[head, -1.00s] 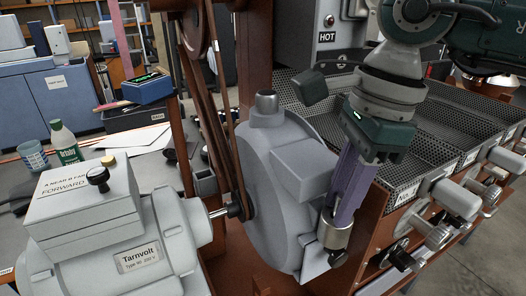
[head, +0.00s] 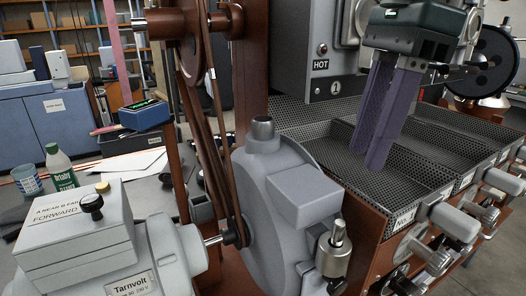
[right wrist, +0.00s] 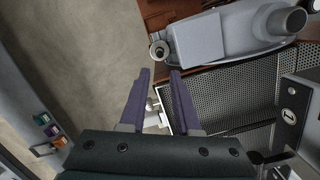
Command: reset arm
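My right gripper (head: 368,157) hangs in the upper right of the head view, its two purple fingers pointing down over the perforated trays. In the right wrist view its fingers (right wrist: 160,71) are apart with nothing between them. A metal cylinder with a small top pin (head: 334,252) stands on the grey housing (head: 262,190), below and left of the fingers and apart from them. My left gripper is not in view.
The grey motor (head: 160,262) with its FORWARD box (head: 75,225) stands at lower left. A belt (head: 222,150) runs up beside the brown post. The HOT machine (head: 325,75) stands behind the trays (head: 400,175). Knobs and valves (head: 455,222) jut out along the tray front.

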